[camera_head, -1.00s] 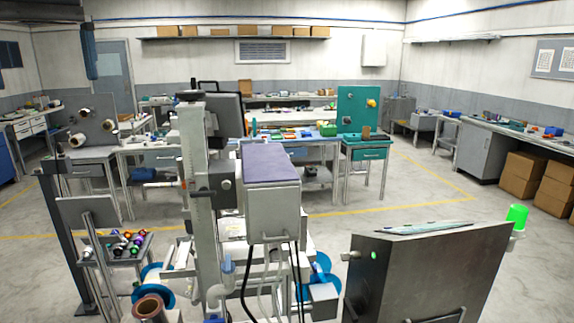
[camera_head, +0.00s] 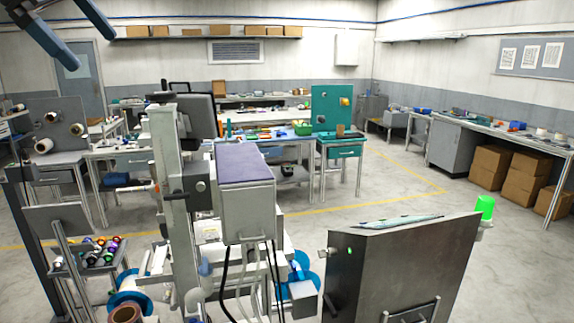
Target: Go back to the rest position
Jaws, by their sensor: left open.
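My left gripper (camera_head: 77,50) shows at the top left corner of the head view, in front of the far wall and the grey door. Its two dark blue fingers point down and to the right, with a gap between them. It is open, holds nothing, and hangs high, clear of the benches and machines. My right gripper does not show.
A tall machine with a grey box (camera_head: 247,200) fills the near middle. A dark metal cabinet (camera_head: 402,265) with a green lamp (camera_head: 485,207) stands near right. A rack tray of colourful spools (camera_head: 92,252) is at lower left. Open floor (camera_head: 390,190) lies beyond the cabinet.

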